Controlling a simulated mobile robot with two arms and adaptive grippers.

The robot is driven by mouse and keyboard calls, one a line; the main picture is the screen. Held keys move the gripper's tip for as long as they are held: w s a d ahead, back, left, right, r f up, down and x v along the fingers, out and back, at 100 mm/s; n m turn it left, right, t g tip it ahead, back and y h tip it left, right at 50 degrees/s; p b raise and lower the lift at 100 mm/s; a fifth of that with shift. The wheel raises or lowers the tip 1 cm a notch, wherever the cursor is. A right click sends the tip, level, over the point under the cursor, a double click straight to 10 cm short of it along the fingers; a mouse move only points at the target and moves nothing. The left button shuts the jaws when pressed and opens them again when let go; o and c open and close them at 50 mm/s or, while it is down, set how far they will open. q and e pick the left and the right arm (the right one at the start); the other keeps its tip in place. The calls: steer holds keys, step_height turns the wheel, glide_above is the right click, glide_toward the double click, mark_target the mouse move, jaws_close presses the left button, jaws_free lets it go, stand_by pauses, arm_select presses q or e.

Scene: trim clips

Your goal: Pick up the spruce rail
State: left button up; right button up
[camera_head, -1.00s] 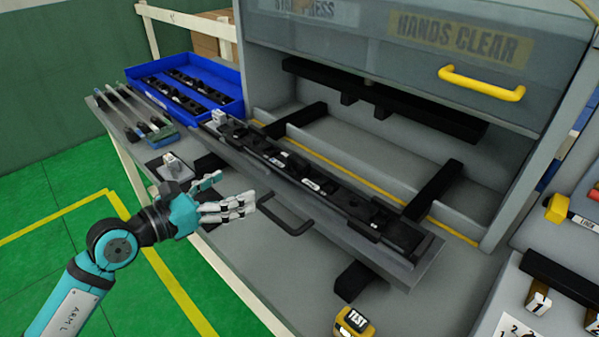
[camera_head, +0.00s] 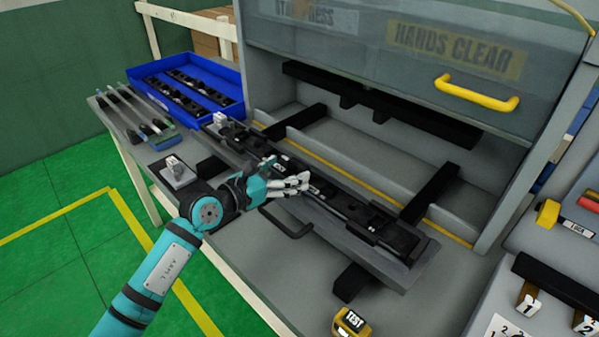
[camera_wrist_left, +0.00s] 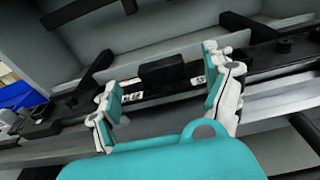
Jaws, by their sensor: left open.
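A long dark rail (camera_head: 350,207) with small blocks and white labels lies along a grey tray (camera_head: 400,272) in front of the open press. I take it for the spruce rail; no label names it. My left gripper (camera_head: 300,183) is open and empty over the near edge of the rail's middle, hiding part of it. In the left wrist view, the open fingers (camera_wrist_left: 167,92) stand on either side of a dark block on the rail (camera_wrist_left: 275,52). I cannot tell whether they touch it. My right gripper is not in view.
A blue bin (camera_head: 228,108) holding dark rails stands at the back left. A black tray handle (camera_head: 285,222) sticks out in front. A yellow test device (camera_head: 352,322) sits at the front edge.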

mark_target(299, 170)
arm_select(q)
steer(key=x, duration=0.3)
steer(key=shift+s, duration=0.1)
steer(key=shift+a, duration=0.1)
steer(key=shift+c, duration=0.8)
steer(key=shift+r, duration=0.1)
steer(key=c, duration=1.4)
